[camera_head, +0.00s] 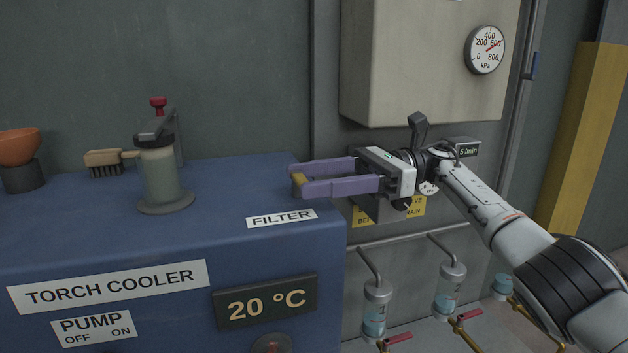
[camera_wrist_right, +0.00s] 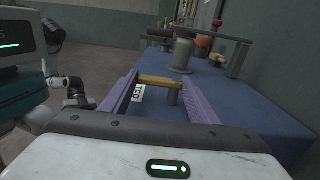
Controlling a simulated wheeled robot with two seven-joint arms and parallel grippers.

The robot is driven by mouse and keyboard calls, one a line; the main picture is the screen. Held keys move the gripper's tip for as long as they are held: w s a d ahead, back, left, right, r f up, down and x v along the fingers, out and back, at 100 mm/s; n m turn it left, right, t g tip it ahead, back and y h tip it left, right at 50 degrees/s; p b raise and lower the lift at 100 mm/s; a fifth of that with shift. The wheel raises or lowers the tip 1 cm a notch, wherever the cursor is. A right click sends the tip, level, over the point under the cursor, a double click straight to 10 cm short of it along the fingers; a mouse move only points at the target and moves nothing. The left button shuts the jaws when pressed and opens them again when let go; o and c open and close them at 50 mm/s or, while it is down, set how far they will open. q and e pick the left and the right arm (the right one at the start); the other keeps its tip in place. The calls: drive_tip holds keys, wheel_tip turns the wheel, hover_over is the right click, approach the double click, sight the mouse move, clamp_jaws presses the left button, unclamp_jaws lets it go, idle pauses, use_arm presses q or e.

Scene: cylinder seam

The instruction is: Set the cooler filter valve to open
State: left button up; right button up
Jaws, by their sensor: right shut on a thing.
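The torch cooler (camera_head: 225,200) is a blue cabinet at the left of the head view, its top also in the wrist view (camera_wrist_right: 245,100). A white FILTER label (camera_head: 282,218) is on its front top edge. The filter valve's yellow handle (camera_head: 298,178) is at the right end of the top. In the wrist view the handle (camera_wrist_right: 160,81) is a yellow bar on a short post, spanning between the purple fingers. My right gripper (camera_head: 300,181) comes in from the right, shut on the handle, which is partly hidden by the fingers in the head view. My left gripper is not seen.
A grey-green cylinder (camera_head: 160,180) with a red knob, a brush (camera_head: 105,158) and an orange cup (camera_head: 17,148) stand on the cooler. A beige box (camera_head: 425,70) hangs above my right gripper. Bottles (camera_head: 377,305) and red-handled valves (camera_head: 397,338) are below.

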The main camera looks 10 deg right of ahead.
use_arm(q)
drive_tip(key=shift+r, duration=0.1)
use_arm(e)
drive_tip(key=o, duration=1)
drive_tip(key=shift+o, duration=0.2)
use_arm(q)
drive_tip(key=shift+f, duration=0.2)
